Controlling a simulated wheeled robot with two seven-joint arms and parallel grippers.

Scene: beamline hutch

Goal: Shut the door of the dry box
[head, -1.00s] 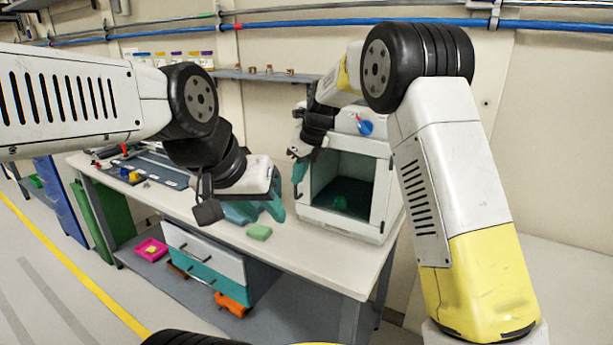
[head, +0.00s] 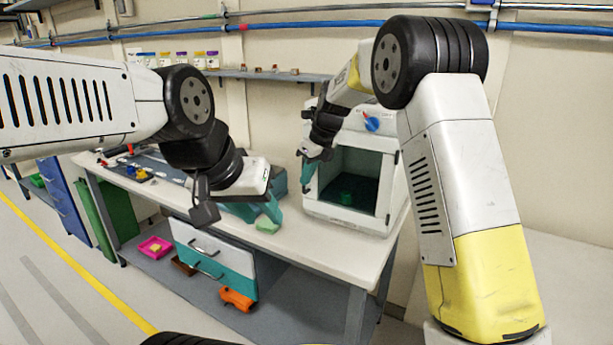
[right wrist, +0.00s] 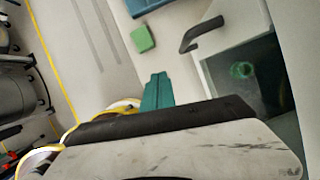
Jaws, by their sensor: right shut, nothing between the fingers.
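The dry box (head: 386,207) is a white cabinet on the right end of the bench. Its front opening shows a dark teal interior with a small green item (head: 346,197). In the right wrist view a dark handle (right wrist: 201,36) stands out beside the opening; the door panel itself is hard to tell from the box. My right gripper (head: 306,183) is shut and empty in front of the opening's left edge; its teal fingers also show in the right wrist view (right wrist: 156,92). My left gripper (head: 270,210) hangs over the bench left of the box; its jaws are unclear.
A green block (head: 267,227) lies on the bench (head: 315,238) close to my left gripper. A teal case (right wrist: 145,5) is partly in view near it. Drawers (head: 215,255) and a pink tray (head: 155,247) are below. A shelf with small items (head: 270,74) is behind.

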